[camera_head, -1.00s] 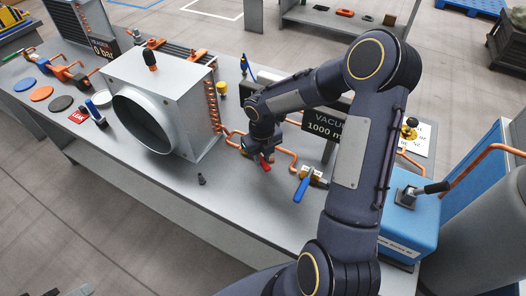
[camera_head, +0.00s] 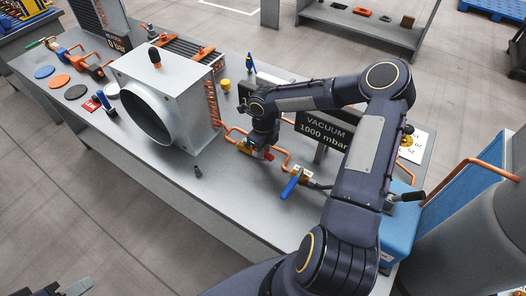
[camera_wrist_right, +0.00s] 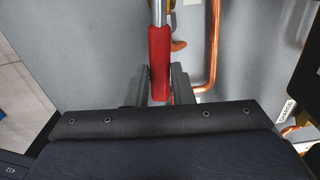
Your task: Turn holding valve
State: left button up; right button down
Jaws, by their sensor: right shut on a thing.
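A valve with a red handle (camera_wrist_right: 160,55) sits on the copper pipe line on the grey bench. In the right wrist view the handle's end lies between the two fingers of my right gripper (camera_wrist_right: 160,88), which is shut on it. In the head view my right gripper (camera_head: 262,148) is at the valve, and its hand hides most of the handle. A second valve with a blue handle (camera_head: 290,186) is on the pipe to the right, apart from my gripper.
A grey duct box (camera_head: 165,95) with a round opening stands left of my right gripper. A black vacuum display (camera_head: 325,130) reads 1000 mbar behind my arm. A blue pump unit (camera_head: 400,225) is at the right. The bench front (camera_head: 190,200) is mostly clear.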

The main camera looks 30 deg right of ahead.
jog(key=shift+s+f+n, duration=0.15)
jog(key=shift+f+n, duration=0.15)
jog(key=shift+f, duration=0.05)
pick_arm(q)
jog(key=shift+w+d+f, duration=0.1)
jog(key=shift+w+d, duration=0.15)
jog(key=shift+d, duration=0.05)
pick_arm(e)
jog(key=shift+w+d+r, duration=0.25)
jog(key=shift+w+d, duration=0.05)
jog(key=shift+d, duration=0.2)
jog(key=shift+r, duration=0.1)
jog(key=c, duration=1.3)
grip_release()
jog(key=shift+d, duration=0.1)
jog(key=shift+w, duration=0.1)
notch_tip(320, 180, up, 8)
jog(key=shift+f, duration=0.1)
pick_arm(q)
jog(key=shift+f, duration=0.1)
